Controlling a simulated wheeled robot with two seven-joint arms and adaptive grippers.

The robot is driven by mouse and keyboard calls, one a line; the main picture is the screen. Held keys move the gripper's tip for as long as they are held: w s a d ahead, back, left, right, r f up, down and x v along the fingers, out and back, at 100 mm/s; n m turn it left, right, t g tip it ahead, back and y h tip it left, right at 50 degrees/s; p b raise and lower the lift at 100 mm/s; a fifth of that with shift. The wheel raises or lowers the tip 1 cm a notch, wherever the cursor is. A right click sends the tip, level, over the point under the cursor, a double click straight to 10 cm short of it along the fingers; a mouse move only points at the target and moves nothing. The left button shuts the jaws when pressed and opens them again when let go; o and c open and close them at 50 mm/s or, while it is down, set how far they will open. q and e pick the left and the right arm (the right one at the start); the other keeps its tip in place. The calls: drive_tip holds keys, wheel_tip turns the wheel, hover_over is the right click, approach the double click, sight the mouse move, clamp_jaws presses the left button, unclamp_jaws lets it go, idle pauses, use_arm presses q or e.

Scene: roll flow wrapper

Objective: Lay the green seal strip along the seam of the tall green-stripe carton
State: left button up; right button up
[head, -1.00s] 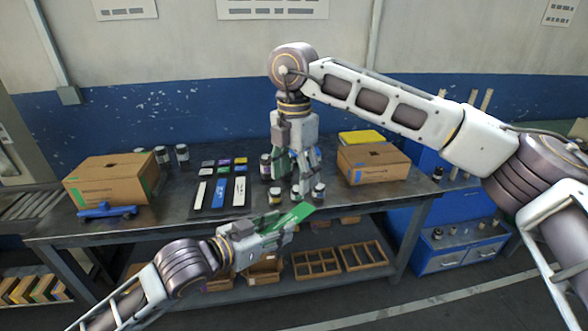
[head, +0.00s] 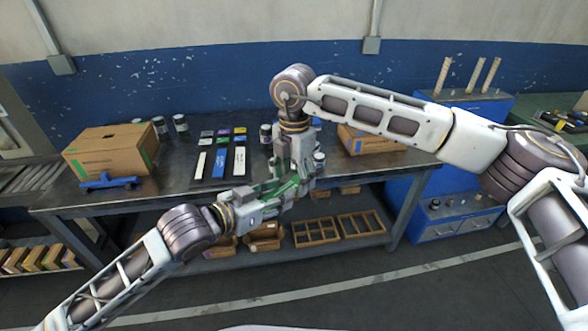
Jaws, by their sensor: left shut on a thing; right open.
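My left gripper (head: 284,200) is shut on the green seal strip (head: 282,187) in front of the table's front edge. Much of the strip is hidden between the two grippers. My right gripper (head: 299,178) is open and points down right at the strip, its fingers overlapping it in the picture; I cannot tell whether they touch it. A brown carton with a green stripe (head: 147,157) stands at the table's left end, far from both grippers. A second brown carton (head: 370,142) stands at the right, partly hidden by my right arm.
A blue tool (head: 108,183) lies before the left carton. A dark tray with white and blue strips (head: 218,164) lies mid-table, small coloured pads behind it. Dark jars (head: 181,123) stand at the back; others are near my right gripper. Wooden trays (head: 315,231) fill the lower shelf.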

drive_tip(key=shift+f, duration=0.1)
drive_tip(key=c, duration=0.9)
use_arm(q)
drive_tip(key=o, duration=0.3)
use_arm(e)
drive_tip(key=shift+c, duration=0.8)
use_arm(q)
drive_tip(key=o, duration=0.5)
